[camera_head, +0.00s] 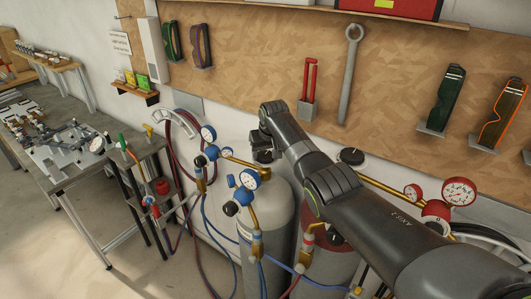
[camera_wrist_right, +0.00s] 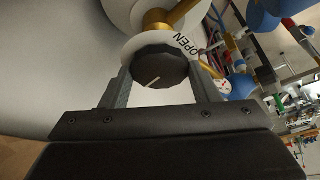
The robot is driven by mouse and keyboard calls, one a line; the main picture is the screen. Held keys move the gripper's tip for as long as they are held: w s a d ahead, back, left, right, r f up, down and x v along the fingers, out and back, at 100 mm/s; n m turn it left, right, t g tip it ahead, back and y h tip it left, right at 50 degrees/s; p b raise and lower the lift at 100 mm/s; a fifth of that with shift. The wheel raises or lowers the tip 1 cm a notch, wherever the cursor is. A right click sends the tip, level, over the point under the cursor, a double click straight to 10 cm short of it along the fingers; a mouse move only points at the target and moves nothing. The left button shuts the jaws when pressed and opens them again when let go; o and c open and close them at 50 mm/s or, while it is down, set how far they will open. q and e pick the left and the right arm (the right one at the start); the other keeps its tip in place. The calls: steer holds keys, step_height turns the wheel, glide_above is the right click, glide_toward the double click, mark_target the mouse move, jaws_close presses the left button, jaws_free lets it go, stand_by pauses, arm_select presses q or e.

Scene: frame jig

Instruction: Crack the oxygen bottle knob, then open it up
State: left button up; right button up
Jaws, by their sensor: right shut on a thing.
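The oxygen bottle (camera_head: 277,222) is a grey cylinder with blue-rimmed gauges (camera_head: 249,179) at its valve. My left gripper is not in view.
A red bottle (camera_head: 335,262) stands to the right with its own black knob (camera_head: 351,156) and red gauges (camera_head: 458,191), partly behind my right arm. Blue hoses hang in front. A metal table (camera_head: 75,165) stands left.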

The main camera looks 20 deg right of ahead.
steer(key=shift+d+n+y, duration=0.1)
steer(key=shift+n+y, duration=0.3)
steer(key=shift+n, duration=0.6)
steer(key=shift+n+y+b, duration=0.4)
steer(key=shift+n+b, duration=0.45)
steer(key=shift+n, duration=0.35)
steer(key=shift+d, duration=0.1)
steer(key=o, duration=1)
